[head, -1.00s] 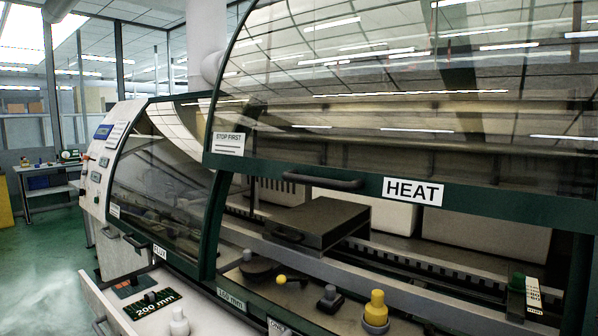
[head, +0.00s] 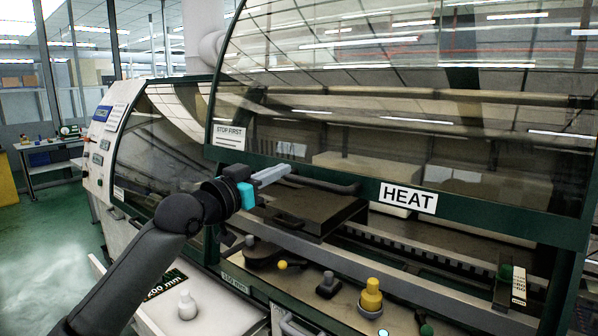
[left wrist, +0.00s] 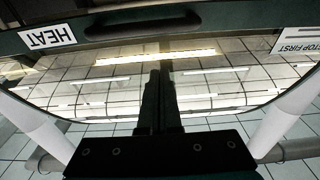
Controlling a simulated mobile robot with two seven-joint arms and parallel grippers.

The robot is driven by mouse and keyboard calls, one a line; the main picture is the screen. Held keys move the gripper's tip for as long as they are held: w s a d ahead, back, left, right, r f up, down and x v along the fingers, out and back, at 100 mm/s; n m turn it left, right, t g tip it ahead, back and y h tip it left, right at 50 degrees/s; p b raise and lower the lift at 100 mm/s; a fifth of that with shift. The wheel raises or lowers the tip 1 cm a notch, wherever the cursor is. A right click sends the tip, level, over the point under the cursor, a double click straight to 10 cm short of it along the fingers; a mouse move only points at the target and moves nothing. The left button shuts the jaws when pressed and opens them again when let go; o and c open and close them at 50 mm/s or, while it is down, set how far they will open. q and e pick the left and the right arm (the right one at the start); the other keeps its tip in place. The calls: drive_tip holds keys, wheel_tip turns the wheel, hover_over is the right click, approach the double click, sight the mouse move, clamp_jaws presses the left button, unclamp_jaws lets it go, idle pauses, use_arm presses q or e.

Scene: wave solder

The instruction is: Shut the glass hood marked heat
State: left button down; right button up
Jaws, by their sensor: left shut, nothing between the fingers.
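The glass hood marked HEAT (head: 408,198) is raised, with a wide gap under its green lower rail. Its dark bar handle (head: 325,185) is on that rail, left of the label. The handle (left wrist: 143,20) and the label (left wrist: 47,37) show upside down in the left wrist view. My left gripper (head: 288,170) is shut and empty, in front of the hood near the handle's left end. In the left wrist view its fingertips (left wrist: 160,72) point at the hood, apart from the handle in the picture; I cannot tell whether they touch the glass. My right gripper is not in view.
A closed-looking glass hood (head: 165,145) stands left of the HEAT hood. A dark flat box (head: 318,210) lies under the HEAT hood. A yellow knob (head: 371,298) and other knobs line the front ledge. Green floor (head: 45,240) is clear at left.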

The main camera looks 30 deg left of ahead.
sight(302, 181)
use_arm(q)
drive_tip(key=w, duration=0.3)
drive_tip(key=w+r+p, duration=0.1)
drive_tip(key=w, duration=0.2)
drive_tip(key=w+d+p, duration=0.1)
drive_tip(key=w, duration=0.2)
drive_tip(key=shift+w+r, duration=0.15)
drive_tip(key=shift+w, duration=0.25)
drive_tip(key=shift+s+f, duration=0.35)
drive_tip(key=shift+f, duration=0.5)
drive_tip(key=shift+s+a+f+p, duration=0.15)
drive_tip(key=shift+s+f+p, duration=0.2)
drive_tip(key=shift+s+f, duration=0.5)
drive_tip(key=shift+w, duration=0.1)
drive_tip(key=shift+f, duration=0.2)
